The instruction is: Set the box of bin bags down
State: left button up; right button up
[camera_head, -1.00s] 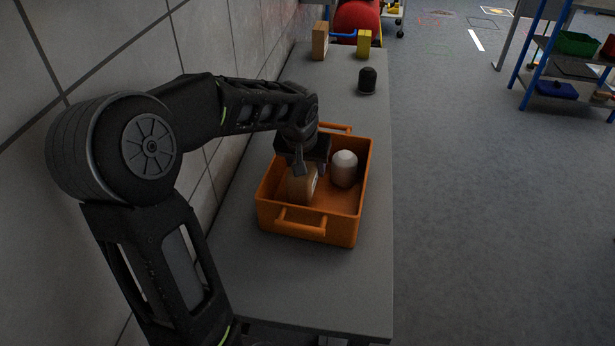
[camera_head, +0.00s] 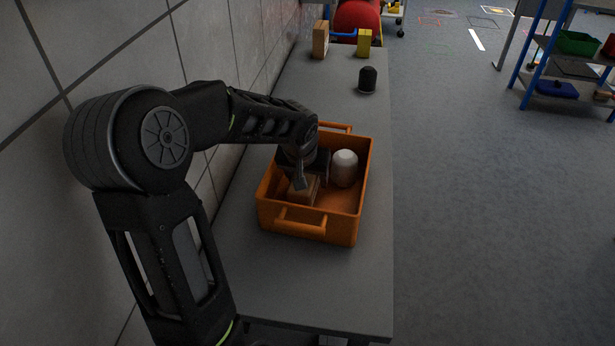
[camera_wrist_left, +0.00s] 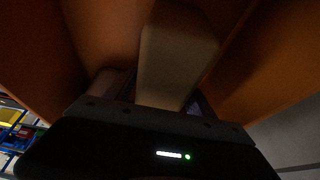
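The box of bin bags, a tan-brown box (camera_head: 304,193), is inside the orange crate (camera_head: 341,229), in its left half. My left gripper (camera_head: 300,180) reaches down into the crate, with the box between its fingers. In the left wrist view the pale box (camera_wrist_left: 176,62) extends from between the fingers, which look shut on it. The orange crate walls show around it there. The underside of the box is hidden, so I cannot tell whether it touches the crate floor. My right gripper is not in view.
A white rounded container (camera_head: 344,168) stands in the crate, right of the box. The crate stands on a grey table (camera_head: 310,285). A dark rounded container (camera_head: 367,80), a tan block (camera_head: 320,40) and a yellow block (camera_head: 364,43) stand farther back. A tiled wall is on the left.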

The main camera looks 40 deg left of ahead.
pick_arm(q)
jog(key=shift+o, duration=0.7)
jog(key=shift+r, duration=0.35)
jog(key=b+v, duration=0.1)
jog(key=v, duration=1)
jog(key=shift+s+d+r, duration=0.1)
jog(key=shift+s+r, duration=0.05)
jog(key=shift+r, duration=0.15)
